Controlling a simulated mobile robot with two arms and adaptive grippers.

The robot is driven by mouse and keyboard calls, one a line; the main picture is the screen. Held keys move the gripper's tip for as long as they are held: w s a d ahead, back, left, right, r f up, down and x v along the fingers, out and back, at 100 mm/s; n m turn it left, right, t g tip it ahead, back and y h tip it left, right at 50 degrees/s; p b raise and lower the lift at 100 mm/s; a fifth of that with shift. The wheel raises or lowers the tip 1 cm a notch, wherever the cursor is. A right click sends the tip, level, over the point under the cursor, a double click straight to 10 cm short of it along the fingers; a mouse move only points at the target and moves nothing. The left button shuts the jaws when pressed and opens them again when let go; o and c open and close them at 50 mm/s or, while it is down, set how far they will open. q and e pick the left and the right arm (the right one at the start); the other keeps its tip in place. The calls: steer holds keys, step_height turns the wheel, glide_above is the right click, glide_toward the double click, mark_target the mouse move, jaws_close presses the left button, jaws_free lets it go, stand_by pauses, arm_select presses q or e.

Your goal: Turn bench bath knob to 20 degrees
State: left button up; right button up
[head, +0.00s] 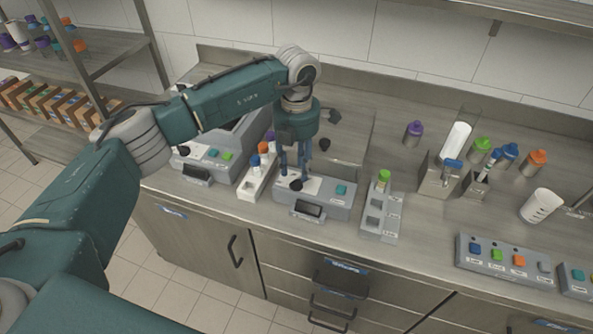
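A grey bench unit (341,205), which looks like the bench bath, stands near the counter's front edge. Its panel has a black knob (296,185), a teal button (341,190) and a dark display (307,209). My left gripper (295,176) points down over the panel, with its two fingers apart and the tips close above or beside the knob. I cannot tell whether they touch it. The knob's angle is too small to read. My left arm hides part of the counter behind the unit. My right gripper is not in view.
A similar unit with a black knob (184,150) stands left, with a white rack (254,183) of colour-capped tubes between. A grey rack (381,218) with a green-capped tube stands right. Farther right are bottles, a beaker (541,205) and a button panel (505,262).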

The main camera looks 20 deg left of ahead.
mark_target(297, 182)
arm_select(q)
steer(key=shift+f+p, duration=0.35)
steer(key=shift+f, duration=1.6)
jaws_close()
